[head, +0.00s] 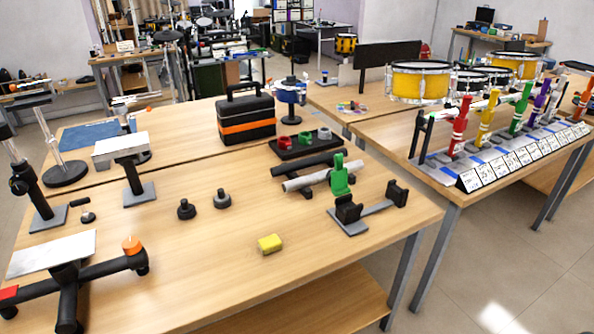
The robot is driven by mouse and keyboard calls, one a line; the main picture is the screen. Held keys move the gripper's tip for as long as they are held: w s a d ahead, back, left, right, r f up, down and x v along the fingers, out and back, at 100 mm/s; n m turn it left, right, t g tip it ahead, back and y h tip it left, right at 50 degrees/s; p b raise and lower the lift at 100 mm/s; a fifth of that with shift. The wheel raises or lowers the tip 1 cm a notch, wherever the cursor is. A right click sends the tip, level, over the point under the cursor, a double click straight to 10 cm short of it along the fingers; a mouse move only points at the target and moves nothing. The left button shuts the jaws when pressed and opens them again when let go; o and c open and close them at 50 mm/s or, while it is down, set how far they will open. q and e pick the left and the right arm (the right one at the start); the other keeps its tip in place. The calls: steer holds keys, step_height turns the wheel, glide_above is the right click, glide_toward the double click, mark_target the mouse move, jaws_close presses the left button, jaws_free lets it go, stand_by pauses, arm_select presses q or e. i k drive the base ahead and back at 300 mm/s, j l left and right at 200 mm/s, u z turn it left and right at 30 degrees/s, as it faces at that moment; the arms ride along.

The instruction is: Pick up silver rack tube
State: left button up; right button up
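A silver rack tube (306,181) lies on the wooden table right of its middle, slanting up to the right. A green clamp (340,178) stands at its right part and hides some of it. A black tube (305,163) lies just behind it, roughly parallel. Dark supports show under the tubes; how the tubes rest on them is hard to tell. Neither of my grippers shows in the head view.
A black bracket piece (375,207) stands right of the tube, near the table edge. A yellow block (270,243) lies in front. A black tray (290,151) with coloured clamps and a black-orange toolbox (247,118) are behind. Two black knobs are left.

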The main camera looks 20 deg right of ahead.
mark_target(306, 181)
steer(key=i+j, duration=0.2)
steer(key=j, duration=0.15)
steer(key=i+j, duration=0.25)
steer(key=j, duration=0.15)
steer(key=i+j+z, duration=0.1)
steer(key=j, duration=0.25)
steer(key=i, duration=0.1)
